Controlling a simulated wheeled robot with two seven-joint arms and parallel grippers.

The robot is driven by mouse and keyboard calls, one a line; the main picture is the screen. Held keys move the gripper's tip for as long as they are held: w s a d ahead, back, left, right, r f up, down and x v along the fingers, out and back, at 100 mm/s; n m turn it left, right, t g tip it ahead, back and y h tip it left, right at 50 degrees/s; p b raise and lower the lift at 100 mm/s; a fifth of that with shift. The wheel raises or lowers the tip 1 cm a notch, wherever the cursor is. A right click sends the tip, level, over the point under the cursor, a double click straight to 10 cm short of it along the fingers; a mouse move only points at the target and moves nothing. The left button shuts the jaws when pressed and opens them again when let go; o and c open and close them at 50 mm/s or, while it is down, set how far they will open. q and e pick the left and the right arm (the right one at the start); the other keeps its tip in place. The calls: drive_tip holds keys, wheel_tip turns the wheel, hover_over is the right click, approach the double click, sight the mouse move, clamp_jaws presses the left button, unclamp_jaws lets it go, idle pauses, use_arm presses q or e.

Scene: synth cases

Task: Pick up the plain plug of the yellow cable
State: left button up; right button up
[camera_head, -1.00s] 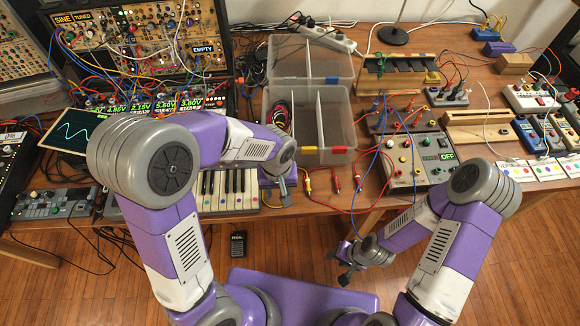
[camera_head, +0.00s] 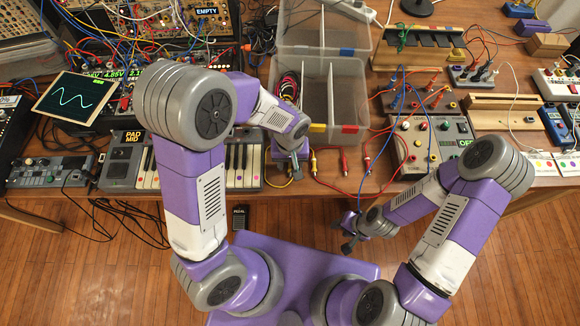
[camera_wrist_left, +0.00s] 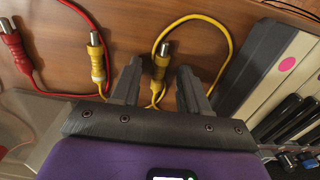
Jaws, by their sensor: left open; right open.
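The yellow cable lies on the wooden table, with two yellow plugs with metal tips in the left wrist view. One yellow plug (camera_wrist_left: 160,64) lies between the fingers of my left gripper (camera_wrist_left: 158,72), which is open and apart from it. The other yellow plug (camera_wrist_left: 96,58) lies left of the left finger; it also shows in the head view (camera_head: 313,163). In the head view my left gripper (camera_head: 296,172) is between the keyboard and that plug. My right gripper (camera_head: 348,231) is open and empty, in front of the table edge.
A red plug (camera_wrist_left: 14,46) lies left of the yellow plugs. The keyboard (camera_head: 235,182) is close on the left gripper's other side. A clear divided bin (camera_head: 350,141) stands just behind. A grey box with knobs (camera_head: 452,140) and several cables lie to the right.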

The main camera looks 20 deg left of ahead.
use_arm(q)
drive_tip(key=shift+r, duration=0.1)
drive_tip(key=shift+c, duration=0.2)
clamp_jaws()
